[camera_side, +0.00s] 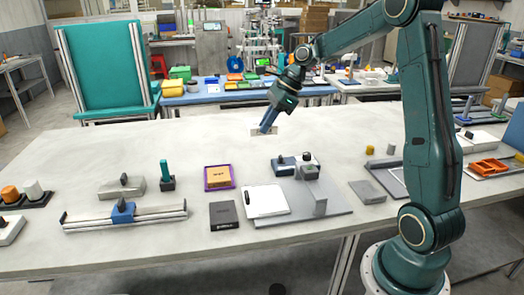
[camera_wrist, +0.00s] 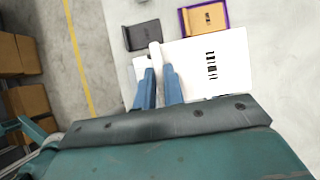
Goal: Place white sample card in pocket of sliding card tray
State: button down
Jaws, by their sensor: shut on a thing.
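My gripper (camera_side: 267,130) is shut on the white sample card (camera_side: 256,132), high above the table. In the wrist view my blue fingers (camera_wrist: 160,75) grip the card's left part. The card's white face (camera_wrist: 232,66), with a black printed mark, spreads out to their right. Its lower edge is hidden by my gripper. In the side view a white flat piece (camera_side: 270,205) with a dark mark or slot lies on a grey plate (camera_side: 335,216). It looks like the sliding card tray, but I cannot make out its pocket. The held card is well apart from it.
A black box (camera_side: 223,215) and a purple-rimmed tray with an orange block (camera_side: 207,184) lie left of the white piece. A rail with a blue slider (camera_side: 122,213) lies left. The table's back is clear.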

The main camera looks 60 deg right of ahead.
send_over(268, 210)
jog(key=s+d, duration=0.1)
jog(key=s, duration=0.1)
jog(key=shift+w+d+f, duration=0.1)
jog(key=shift+w+d, duration=0.05)
jog(key=shift+d, duration=0.05)
jog(key=shift+f, duration=0.1)
notch_tip(268, 210, down, 16)
dwell(0.6)
jog(key=shift+f, duration=0.1)
jog(key=shift+f, duration=1.8)
jog(key=shift+f, duration=0.1)
jog(key=c, duration=1.5)
grip_release()
